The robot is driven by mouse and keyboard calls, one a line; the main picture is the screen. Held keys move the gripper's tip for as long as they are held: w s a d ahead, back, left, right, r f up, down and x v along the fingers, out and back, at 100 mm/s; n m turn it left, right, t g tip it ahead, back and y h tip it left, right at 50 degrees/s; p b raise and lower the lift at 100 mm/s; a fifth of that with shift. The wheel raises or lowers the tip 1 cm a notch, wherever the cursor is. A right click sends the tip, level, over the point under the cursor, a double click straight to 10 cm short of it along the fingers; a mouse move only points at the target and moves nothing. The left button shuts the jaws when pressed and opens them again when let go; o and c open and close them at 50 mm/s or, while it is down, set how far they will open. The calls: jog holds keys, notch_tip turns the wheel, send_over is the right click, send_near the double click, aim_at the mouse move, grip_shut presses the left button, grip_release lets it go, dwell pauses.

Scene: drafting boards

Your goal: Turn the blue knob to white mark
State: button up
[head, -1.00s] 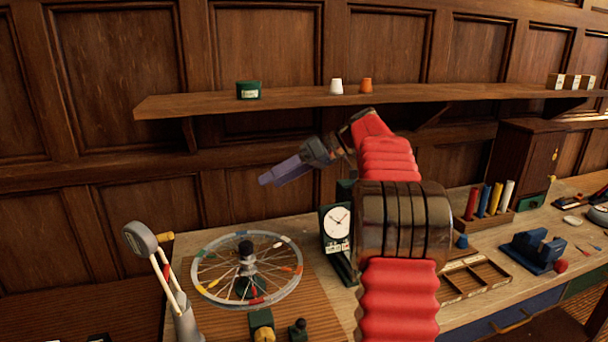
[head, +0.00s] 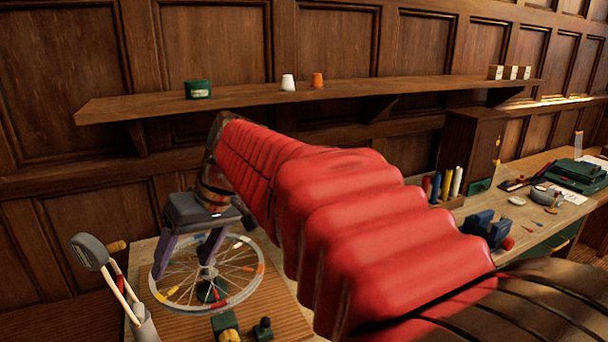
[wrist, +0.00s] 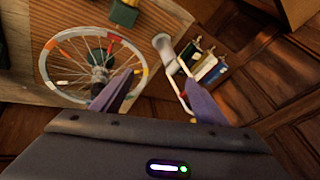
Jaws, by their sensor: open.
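I cannot make out a blue knob for certain in the views from now. A small blue piece seen earlier beside the compartment tray is hidden by my red arm. My gripper (head: 181,268) is open and empty, pointing down above the spoked wheel (head: 258,287). In the wrist view, its two purple fingers stand wide apart (wrist: 158,97), the left one over the near edge of the wheel (wrist: 45,75). Which white mark belongs to the knob is unclear.
A grey-headed stand (head: 88,251) with pale rods is left of the wheel. A green block (head: 225,325) and a small dark knob (head: 263,328) sit in front. A blue vise-like block (head: 485,228) is at right. A shelf (head: 240,97) runs along the wall.

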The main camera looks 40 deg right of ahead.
jog(key=s+a+f+h, duration=0.2)
jog(key=s+f, duration=0.3)
jog(key=s, duration=0.3)
jog(key=s+a+f+t+h, duration=0.1)
jog(key=s+a+f, duration=0.1)
jog(key=s+f, duration=0.3)
jog(key=s, duration=0.3)
jog(key=shift+m+h, duration=0.3)
jog(key=shift+h, duration=0.1)
jog(key=shift+c, duration=0.4)
